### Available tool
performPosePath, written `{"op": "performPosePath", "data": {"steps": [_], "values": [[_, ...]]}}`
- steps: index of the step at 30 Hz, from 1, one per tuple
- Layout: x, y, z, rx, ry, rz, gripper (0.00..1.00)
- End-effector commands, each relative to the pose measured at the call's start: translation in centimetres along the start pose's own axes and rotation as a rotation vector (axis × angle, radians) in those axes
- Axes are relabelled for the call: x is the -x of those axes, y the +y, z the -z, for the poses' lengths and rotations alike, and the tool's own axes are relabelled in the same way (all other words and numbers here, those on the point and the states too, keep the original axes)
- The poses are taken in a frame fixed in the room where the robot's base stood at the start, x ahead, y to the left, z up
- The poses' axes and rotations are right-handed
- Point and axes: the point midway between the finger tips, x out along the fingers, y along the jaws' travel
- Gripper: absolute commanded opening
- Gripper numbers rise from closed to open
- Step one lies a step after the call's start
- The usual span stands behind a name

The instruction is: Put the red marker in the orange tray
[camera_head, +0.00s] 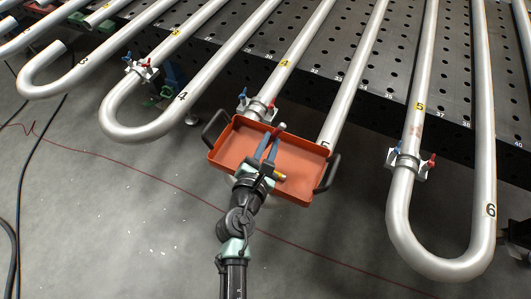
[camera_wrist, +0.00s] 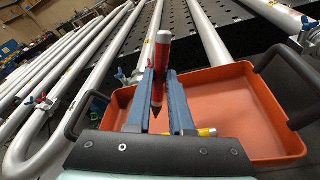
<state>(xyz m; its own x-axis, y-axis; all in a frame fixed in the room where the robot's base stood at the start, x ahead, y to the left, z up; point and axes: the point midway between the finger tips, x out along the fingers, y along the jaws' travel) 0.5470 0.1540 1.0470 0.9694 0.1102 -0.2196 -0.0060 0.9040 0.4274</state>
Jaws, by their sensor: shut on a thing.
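The red marker (camera_wrist: 162,60) stands nearly upright between the two blue fingers of my gripper (camera_wrist: 161,82) in the wrist view, its dark pointed end down. My gripper is shut on it. The orange tray (camera_wrist: 262,115) has black handles at its ends and lies behind and below the fingers in this view. In the head view my gripper (camera_head: 271,138) is over the middle of the orange tray (camera_head: 228,152). The red marker is hard to make out there. I cannot tell whether its tip touches the tray floor.
A small yellow object (camera_head: 279,176) shows by the tray's near side; the wrist view shows it too (camera_wrist: 207,132), partly hidden by my gripper. Silver pipe coils (camera_head: 408,190) with red and blue-handled clamps flank the tray. A dark perforated table (camera_head: 380,85) lies behind. Grey floor is open in front.

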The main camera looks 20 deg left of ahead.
Motion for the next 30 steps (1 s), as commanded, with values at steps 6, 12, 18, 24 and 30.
{"op": "performPosePath", "data": {"steps": [6, 12, 18, 24, 30], "values": [[-0.6, -1.1, 2.5, 0.001, 0.000, -0.002, 0.00], [-1.1, -1.9, 4.1, 0.000, -0.001, -0.001, 0.00], [-1.0, -1.9, 3.9, 0.000, -0.001, -0.001, 0.00], [-1.1, -2.1, 4.3, 0.000, -0.001, -0.001, 0.21], [-1.1, -2.1, 4.2, 0.000, -0.001, -0.001, 0.50]]}}
